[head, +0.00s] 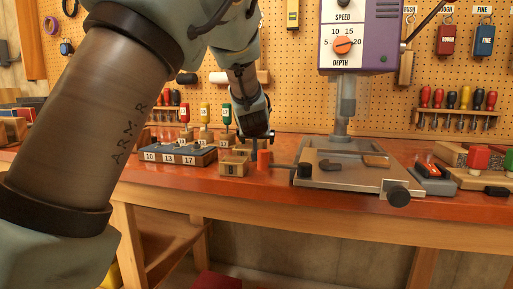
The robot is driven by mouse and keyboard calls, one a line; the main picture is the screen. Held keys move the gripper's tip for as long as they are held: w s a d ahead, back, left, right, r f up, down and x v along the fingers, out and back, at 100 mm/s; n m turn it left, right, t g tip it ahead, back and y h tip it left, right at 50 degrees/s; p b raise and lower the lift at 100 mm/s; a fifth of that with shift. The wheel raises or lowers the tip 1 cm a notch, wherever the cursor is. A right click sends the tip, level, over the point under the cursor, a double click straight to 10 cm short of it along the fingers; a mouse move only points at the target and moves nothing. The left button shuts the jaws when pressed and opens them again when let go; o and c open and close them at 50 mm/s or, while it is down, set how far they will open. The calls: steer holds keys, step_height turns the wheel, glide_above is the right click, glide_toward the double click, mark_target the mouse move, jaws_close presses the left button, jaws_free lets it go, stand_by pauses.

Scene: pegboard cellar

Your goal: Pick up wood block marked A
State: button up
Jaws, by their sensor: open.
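Small wooden blocks stand close together on the red-brown workbench (285,204). The front block (234,169) has a dark mark on its near face that looks like a B, too small to be sure. At least one more wood block (240,152) stands just behind it, partly hidden; I cannot read a letter on it, so I cannot tell which is marked A. My gripper (259,141) points down just above and behind the blocks, at their right. It is open, and its fingertips are small and partly hidden against the blocks.
A blue socket tray (178,153) lies to the left. The purple drill press (361,35) with its metal base (335,177) stands to the right, its dark handle reaching toward the cylinder. Screwdrivers stand upright behind.

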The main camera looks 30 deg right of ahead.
steer(key=c, duration=1.3)
steer(key=shift+r, duration=0.1)
steer(key=shift+c, duration=0.2)
